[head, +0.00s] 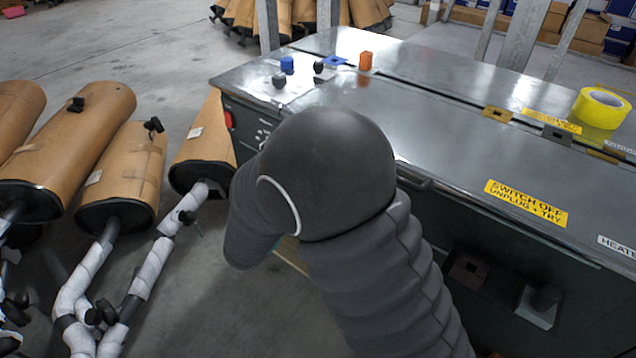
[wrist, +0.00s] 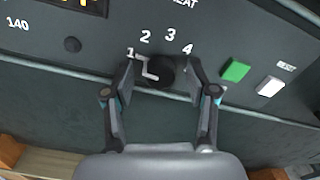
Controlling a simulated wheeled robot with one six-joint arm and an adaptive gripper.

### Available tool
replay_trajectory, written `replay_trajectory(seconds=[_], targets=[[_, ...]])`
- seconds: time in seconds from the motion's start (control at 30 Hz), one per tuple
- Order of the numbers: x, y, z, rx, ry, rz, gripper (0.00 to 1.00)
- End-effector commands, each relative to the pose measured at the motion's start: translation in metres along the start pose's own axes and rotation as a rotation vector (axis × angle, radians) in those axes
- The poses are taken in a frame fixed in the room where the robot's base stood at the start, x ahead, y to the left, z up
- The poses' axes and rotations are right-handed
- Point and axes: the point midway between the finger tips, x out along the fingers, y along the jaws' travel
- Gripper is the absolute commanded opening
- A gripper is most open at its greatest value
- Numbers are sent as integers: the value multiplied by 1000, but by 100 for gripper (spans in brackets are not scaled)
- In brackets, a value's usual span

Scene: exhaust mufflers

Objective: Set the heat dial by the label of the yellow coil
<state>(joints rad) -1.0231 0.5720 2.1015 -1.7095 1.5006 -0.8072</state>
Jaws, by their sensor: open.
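The heat dial (wrist: 163,72) is a dark round knob on a dark panel, with a scale of 1, 2, 3 and 4 above it. A white pointer mark at its left side appears to lie toward the 1. My gripper (wrist: 161,76) is open, with one finger on each side of the dial; I cannot tell whether they touch it. In the head view my arm hides the gripper and the dial. The yellow coil (head: 600,108) lies on the bench top at the right. Small labels lie near it, too small to read.
A green button (wrist: 235,70) and a white button (wrist: 270,86) sit right of the dial. A small dark knob (wrist: 72,45) is at left. The bench top (head: 450,90) carries blue and orange blocks. A yellow sign (head: 526,203) reads "SWITCH OFF UNPLUG + TRY". Mufflers (head: 122,175) crowd the left floor.

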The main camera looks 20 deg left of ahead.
Motion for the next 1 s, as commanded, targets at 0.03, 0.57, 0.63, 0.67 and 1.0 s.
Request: replay_trajectory(seconds=[0.03,0.57,0.63,0.67,1.0], targets=[[0,0,0,0,0,0,57],[0,0,0,6,0,0,0],[0,0,-1,16,0,0,0],[0,0,-1,24,0,0,0],[0,1,-3,220,-1,0,0]])
